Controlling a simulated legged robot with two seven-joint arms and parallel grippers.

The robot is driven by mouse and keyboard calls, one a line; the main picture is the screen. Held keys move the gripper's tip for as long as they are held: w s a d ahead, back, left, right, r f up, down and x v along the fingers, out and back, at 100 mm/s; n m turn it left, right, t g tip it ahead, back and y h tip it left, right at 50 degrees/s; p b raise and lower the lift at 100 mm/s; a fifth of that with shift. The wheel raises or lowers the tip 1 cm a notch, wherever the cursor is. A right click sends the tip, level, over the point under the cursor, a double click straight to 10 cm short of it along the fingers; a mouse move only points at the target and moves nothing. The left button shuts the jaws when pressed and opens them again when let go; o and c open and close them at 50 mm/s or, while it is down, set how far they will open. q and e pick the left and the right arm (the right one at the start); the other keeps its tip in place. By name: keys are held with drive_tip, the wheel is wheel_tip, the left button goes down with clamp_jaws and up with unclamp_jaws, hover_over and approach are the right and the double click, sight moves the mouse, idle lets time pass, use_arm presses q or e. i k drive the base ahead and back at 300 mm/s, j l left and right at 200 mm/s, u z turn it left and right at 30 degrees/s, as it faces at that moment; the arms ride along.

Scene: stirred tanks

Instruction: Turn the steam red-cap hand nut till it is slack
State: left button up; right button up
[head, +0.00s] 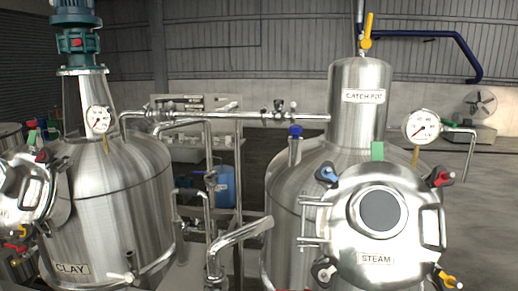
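The steam red-cap hand nut (440,177) is a dark winged nut with a red cap. It sits at the upper right of the round steel lid (410,222) on the tank labelled STEAM, in the head view. I cannot tell from this view how tight it is. Around the same lid are a blue-cap nut (327,174) at upper left, a yellow-cap nut (446,280) at lower right and a nut with a pale cap (323,272) at lower left. Neither of my grippers shows in the head view, and nothing touches the red-cap nut.
A handle (442,228) stands at the lid's right side and a hinge (311,220) at its left. The CLAY tank (120,215) stands left, with piping between.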

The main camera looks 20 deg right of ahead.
sight(436, 180)
drive_tip(key=z, duration=1.75)
